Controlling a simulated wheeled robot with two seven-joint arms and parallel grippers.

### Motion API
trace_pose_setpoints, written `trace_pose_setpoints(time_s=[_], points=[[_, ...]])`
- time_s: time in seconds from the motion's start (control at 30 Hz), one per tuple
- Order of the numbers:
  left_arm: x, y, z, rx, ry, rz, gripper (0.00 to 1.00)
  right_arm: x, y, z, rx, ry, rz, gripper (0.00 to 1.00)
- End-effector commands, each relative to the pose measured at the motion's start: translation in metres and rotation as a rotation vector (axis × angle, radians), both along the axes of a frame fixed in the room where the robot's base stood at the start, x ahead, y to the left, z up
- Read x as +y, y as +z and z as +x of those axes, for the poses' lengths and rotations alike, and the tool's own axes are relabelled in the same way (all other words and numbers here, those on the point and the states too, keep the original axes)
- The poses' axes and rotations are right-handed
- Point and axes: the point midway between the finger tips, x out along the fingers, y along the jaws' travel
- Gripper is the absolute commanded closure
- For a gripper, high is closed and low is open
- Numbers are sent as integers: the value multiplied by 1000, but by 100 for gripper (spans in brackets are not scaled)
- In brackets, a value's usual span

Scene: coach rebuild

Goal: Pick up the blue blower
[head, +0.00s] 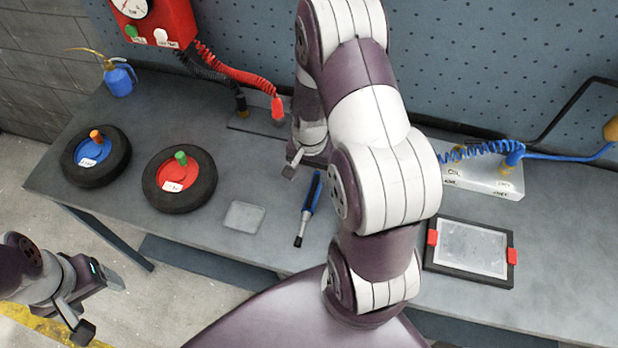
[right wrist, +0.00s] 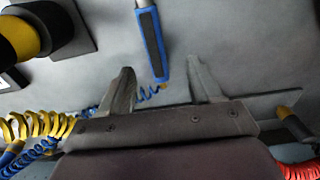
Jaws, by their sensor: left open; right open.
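The blue blower (head: 312,196) lies on the bench, with a blue handle and a dark nozzle pointing toward the front edge. It also shows in the right wrist view (right wrist: 154,45), where a blue coiled hose appears near its handle end. My right gripper (head: 304,165) is open above the bench, by the handle's rear end. In the right wrist view, its two fingers (right wrist: 160,67) stand either side of the handle's lower end in the picture; I cannot tell the height gap. My left gripper (head: 100,306) is open and empty, off the bench's left front.
A blue oil can (head: 119,80) stands behind. A white block (head: 480,176) and a framed panel (head: 470,250) are right. A red coiled hose (head: 235,72) hangs behind.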

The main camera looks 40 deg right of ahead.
Motion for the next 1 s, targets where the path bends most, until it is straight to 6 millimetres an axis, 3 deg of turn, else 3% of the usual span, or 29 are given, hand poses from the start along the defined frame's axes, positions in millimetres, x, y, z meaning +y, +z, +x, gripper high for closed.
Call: trace_pose_setpoints(time_s=[0.1,0.27,0.5,0.77,0.93,0.97,1.0], points=[[0,5,-1,1,1,0,27,1,-22,-1,2,3,1,36],[0,10,0,1,0,0,27,1,-40,-1,1,4,0,36],[0,23,0,0,0,0,27,0,-82,-2,-1,5,0,36],[0,22,0,0,0,0,27,0,-87,-2,-3,6,0,36],[0,22,0,0,0,0,27,0,-87,-2,-3,6,-1,92],[0,22,0,0,0,0,27,0,-87,-2,-3,6,-1,98],[0,22,0,0,0,0,27,0,-87,-2,-3,6,-1,98]])
